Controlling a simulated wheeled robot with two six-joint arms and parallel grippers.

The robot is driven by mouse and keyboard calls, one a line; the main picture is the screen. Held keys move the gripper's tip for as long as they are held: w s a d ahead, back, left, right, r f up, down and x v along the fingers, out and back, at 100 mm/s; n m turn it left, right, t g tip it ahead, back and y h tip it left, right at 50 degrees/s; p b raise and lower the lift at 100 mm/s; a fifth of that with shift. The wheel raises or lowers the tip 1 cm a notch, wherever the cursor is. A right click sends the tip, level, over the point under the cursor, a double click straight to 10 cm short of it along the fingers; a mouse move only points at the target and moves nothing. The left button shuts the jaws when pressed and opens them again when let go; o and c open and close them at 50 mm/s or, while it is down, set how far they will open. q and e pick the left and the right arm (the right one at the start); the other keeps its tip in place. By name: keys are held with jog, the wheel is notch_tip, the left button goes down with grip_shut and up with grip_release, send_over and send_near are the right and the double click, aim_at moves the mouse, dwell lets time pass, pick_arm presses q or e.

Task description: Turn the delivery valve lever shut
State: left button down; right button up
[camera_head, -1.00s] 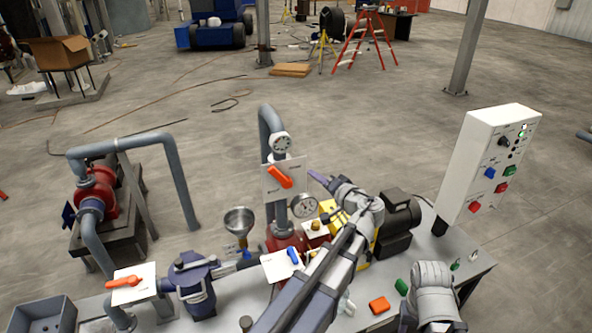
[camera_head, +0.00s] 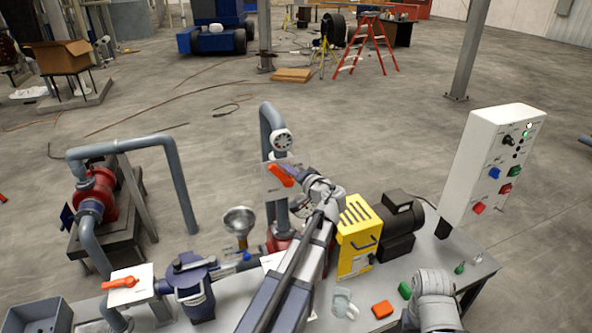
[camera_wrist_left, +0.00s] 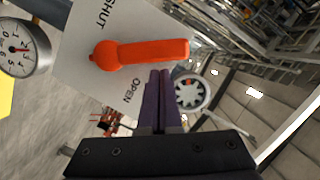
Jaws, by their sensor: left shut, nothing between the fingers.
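An orange lever (camera_head: 281,175) sits on a pale plate (camera_head: 268,187) on the upright grey pipe in the head view. The lever also fills the upper middle of the left wrist view (camera_wrist_left: 140,52). There the plate (camera_wrist_left: 85,75) reads SHUT at upper left and OPEN lower down, and the lever lies level, its free end to the right. My left gripper (camera_head: 296,171) is shut and empty, its purple fingertips (camera_wrist_left: 160,75) right beside the lever's lower edge in the wrist view. I cannot tell whether they touch it. My right gripper is not visible; only my right arm shows.
Another orange lever (camera_head: 121,283) is on a plate at the lower left. A yellow pump cover (camera_head: 357,240) and white control box (camera_head: 490,165) stand to the right.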

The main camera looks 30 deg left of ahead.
aim_at(275, 175)
pick_arm(q)
jog(key=shift+s+a+f+n+h, duration=0.15)
jog(key=shift+s+a+n+h, duration=0.25)
jog(key=shift+n, duration=0.2)
dwell(0.6)
jog(key=shift+s+a+f+n, duration=0.1)
jog(key=shift+s+a+n, duration=0.05)
jog(key=shift+s+n, duration=0.2)
jog(key=shift+s+a+f+n+h, duration=0.35)
jog(key=shift+s+a+n, duration=0.15)
jog(key=shift+n, duration=0.55)
jog(key=shift+s+a+f+n+t, duration=0.25)
jog(key=shift+s+f+n+t, duration=0.15)
jog(key=shift+n, duration=0.3)
jog(key=f+n, duration=0.1)
jog(key=s+a+n+h+b, duration=0.1)
jog(key=shift+f+n+t, duration=0.3)
jog(key=shift+f+t, duration=0.05)
jog(key=shift+t, duration=0.05)
jog(key=shift+f+b, duration=0.1)
jog(key=shift+b, duration=0.2)
